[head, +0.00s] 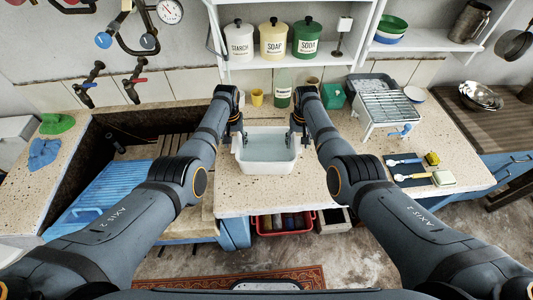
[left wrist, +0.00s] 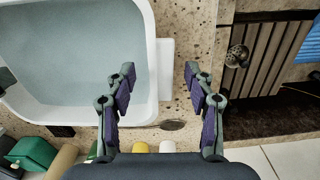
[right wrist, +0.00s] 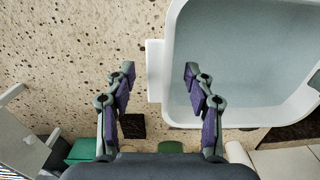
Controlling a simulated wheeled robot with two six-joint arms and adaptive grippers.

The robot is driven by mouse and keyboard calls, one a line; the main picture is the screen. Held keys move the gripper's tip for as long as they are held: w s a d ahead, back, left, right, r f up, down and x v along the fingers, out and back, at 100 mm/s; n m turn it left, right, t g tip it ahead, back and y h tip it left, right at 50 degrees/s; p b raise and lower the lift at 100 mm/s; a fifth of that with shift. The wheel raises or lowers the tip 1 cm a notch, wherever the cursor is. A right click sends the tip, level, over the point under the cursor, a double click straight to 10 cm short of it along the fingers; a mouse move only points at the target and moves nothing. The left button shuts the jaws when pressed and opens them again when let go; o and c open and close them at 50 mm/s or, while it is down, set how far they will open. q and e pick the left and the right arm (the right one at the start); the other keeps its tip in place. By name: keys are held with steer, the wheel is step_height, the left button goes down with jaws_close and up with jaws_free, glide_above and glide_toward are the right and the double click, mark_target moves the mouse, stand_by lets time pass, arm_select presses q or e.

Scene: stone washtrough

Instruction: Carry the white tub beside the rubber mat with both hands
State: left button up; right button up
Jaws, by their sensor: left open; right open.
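The white tub (head: 265,168) stands upright on the speckled stone counter, with grey-blue water or a grey-blue inside. It has a flat white handle on each side. My left gripper (head: 237,136) is open at the tub's left side; in the left wrist view the left handle (left wrist: 166,100) shows between its fingers, one finger over the tub. My right gripper (head: 297,136) is open at the right side; in the right wrist view the right handle (right wrist: 154,85) shows between its fingers. Contact cannot be told. A dark mat (head: 403,172), apparently the rubber mat, lies further right, with brushes on it.
A wire rack on a white stand (head: 385,105) is right of the tub. A green bottle (head: 283,90), yellow cup (head: 257,97) and green box (head: 332,95) stand behind it. The sunken basin (head: 110,150) is left. Bare counter (head: 345,135) lies between tub and mat.

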arm_select(q)
steer(key=shift+w+f, duration=0.2)
steer(key=shift+f, duration=0.75)
arm_select(e)
steer(key=shift+w+f, duration=0.15)
steer(key=shift+f, duration=0.8)
arm_select(q)
steer(key=shift+s, duration=0.1)
arm_select(e)
steer(key=shift+r, duration=0.1)
arm_select(q)
steer(key=shift+r, duration=0.1)
steer(key=shift+c, duration=0.7)
arm_select(e)
steer(key=shift+c, duration=0.7)
arm_select(q)
jaws_close()
arm_select(e)
jaws_close()
